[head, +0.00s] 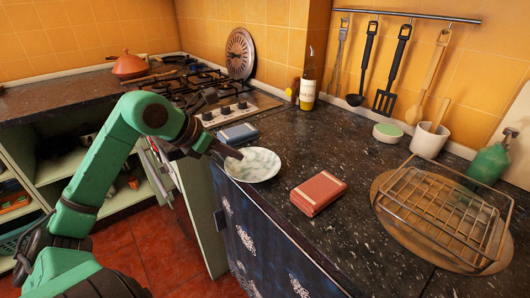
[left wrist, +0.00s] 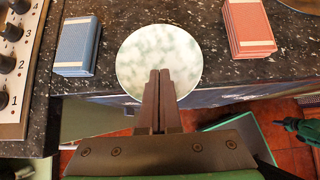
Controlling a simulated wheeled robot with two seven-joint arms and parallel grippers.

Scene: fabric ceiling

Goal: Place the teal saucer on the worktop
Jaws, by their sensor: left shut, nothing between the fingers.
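The saucer (head: 253,165) is a pale, mottled greenish-white disc, not plainly teal. It lies face up at the front edge of the dark speckled worktop (head: 340,135). In the left wrist view the saucer (left wrist: 160,45) covers the worktop's edge, and its near rim seems to reach past it. My left gripper (head: 236,156) is shut and empty, with its fingertips (left wrist: 160,73) over the near part of the saucer. I cannot tell whether they touch it. My right gripper is not in the head view; a small green and dark arm part (left wrist: 298,128) shows at the wrist view's right.
A blue box (head: 238,133) lies left of the saucer and a red box (head: 318,192) right of it. A wire rack (head: 445,215) on a round board stands farther right. The gas hob (head: 235,108) is behind. Worktop behind the red box is clear.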

